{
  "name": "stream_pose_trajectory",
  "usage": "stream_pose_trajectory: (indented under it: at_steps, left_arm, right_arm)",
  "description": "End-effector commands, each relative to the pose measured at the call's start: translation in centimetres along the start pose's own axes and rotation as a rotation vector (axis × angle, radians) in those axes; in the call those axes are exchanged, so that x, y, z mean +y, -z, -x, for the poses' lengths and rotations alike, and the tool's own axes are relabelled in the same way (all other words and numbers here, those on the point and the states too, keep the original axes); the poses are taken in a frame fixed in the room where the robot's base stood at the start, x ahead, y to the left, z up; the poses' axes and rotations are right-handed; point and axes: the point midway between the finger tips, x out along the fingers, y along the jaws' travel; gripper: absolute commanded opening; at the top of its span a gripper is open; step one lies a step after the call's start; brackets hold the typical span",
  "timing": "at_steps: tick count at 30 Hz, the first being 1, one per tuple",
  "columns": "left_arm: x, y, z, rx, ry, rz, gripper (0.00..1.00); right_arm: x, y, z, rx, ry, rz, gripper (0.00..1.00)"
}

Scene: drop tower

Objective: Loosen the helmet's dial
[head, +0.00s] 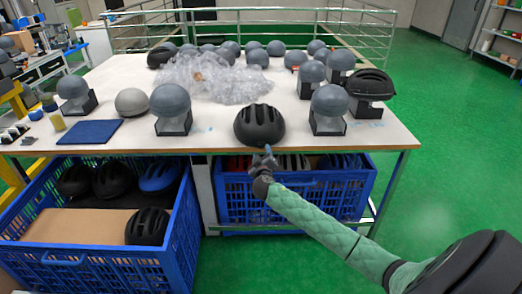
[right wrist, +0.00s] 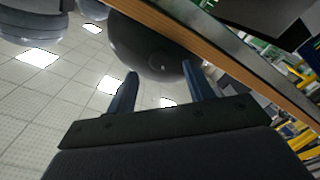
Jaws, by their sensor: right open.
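A black vented helmet (head: 259,125) sits at the front edge of the white table (head: 225,140), near its middle. My right gripper (head: 267,152) is at the table's front edge, just in front of the helmet's lower rim. In the right wrist view the gripper (right wrist: 160,85) is open, with its two fingers apart and nothing seen held between them. A dark rounded surface (right wrist: 150,45), which looks like the helmet, is just beyond the fingertips. I cannot make out the dial or tell whether a finger touches the helmet. My left gripper is not in view.
Grey head forms (head: 171,108) on black stands flank the helmet, with another (head: 328,108) to the right. Crumpled clear wrap (head: 215,78) lies behind. Blue crates (head: 95,262) with helmets stand below the table. The table edge (right wrist: 225,50) runs close beside the fingers.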

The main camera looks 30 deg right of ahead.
Motion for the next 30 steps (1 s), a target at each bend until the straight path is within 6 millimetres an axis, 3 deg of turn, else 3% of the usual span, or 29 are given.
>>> stream_pose_trajectory:
  at_steps: [9, 20, 22, 27, 30]
  left_arm:
    - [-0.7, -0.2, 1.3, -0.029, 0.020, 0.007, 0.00]
    - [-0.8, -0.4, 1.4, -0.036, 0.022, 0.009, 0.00]
    - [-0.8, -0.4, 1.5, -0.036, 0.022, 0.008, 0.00]
    - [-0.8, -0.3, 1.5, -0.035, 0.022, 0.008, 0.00]
    - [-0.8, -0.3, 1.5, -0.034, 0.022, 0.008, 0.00]
  right_arm:
    - [0.0, 0.0, -3.4, -0.001, 0.001, 0.000, 0.52]
    - [-0.1, -0.1, -3.8, -0.001, 0.002, 0.000, 0.52]
    - [-0.1, -0.1, -3.8, -0.001, 0.002, 0.000, 0.44]
    - [-0.1, -0.1, -3.8, -0.001, 0.002, -0.001, 0.11]
    - [-0.1, -0.1, -3.8, -0.001, 0.002, 0.000, 0.07]
